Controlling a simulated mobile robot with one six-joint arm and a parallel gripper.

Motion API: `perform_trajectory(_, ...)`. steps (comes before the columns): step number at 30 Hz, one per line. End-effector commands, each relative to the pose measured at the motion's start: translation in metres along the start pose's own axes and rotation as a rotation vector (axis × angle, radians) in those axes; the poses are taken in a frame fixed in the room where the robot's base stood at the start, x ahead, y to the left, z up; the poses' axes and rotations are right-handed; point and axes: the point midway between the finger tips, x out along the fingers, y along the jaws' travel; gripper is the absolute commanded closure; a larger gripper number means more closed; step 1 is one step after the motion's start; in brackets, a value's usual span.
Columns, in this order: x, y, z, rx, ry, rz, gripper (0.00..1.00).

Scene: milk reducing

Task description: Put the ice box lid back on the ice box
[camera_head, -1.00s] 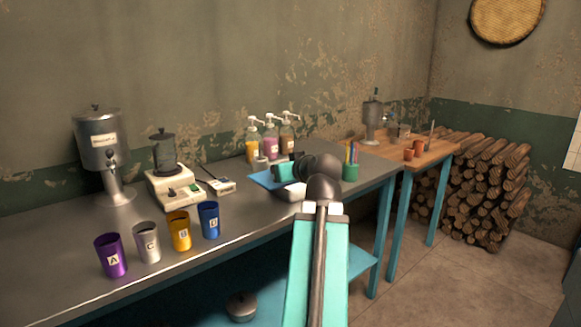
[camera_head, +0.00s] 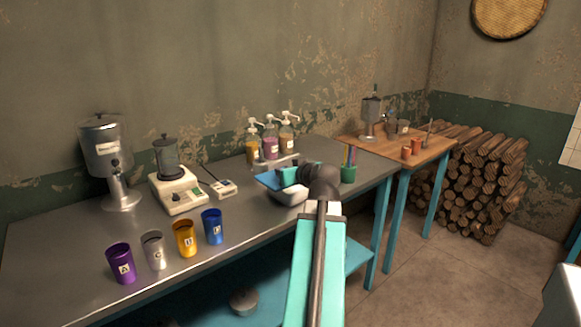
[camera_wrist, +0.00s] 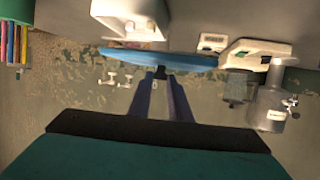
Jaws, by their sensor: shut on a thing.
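The ice box lid (camera_head: 268,181) is a flat blue plate held in my gripper (camera_head: 281,178) above the table, just behind and to the left of the ice box. It also shows nearly edge-on in the upside-down wrist view (camera_wrist: 185,61), with my fingertips (camera_wrist: 163,77) shut on its small dark handle. My arm hides part of the box. I cannot tell whether the lid touches it.
Pump bottles (camera_head: 270,143) stand behind the lid, and a green pen cup (camera_head: 348,174) is just right of the box. A white blender (camera_head: 178,190), a metal dispenser (camera_head: 105,160) and several lettered cups (camera_head: 184,239) stand to the left. The table's front edge is close to the box.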

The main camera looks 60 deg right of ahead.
Motion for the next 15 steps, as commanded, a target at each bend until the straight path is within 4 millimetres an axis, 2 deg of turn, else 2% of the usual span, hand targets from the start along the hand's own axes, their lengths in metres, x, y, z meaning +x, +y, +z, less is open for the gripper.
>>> perform_trajectory(15,0.0062,0.0054,-0.006,0.001,0.001,-0.003,1.0)
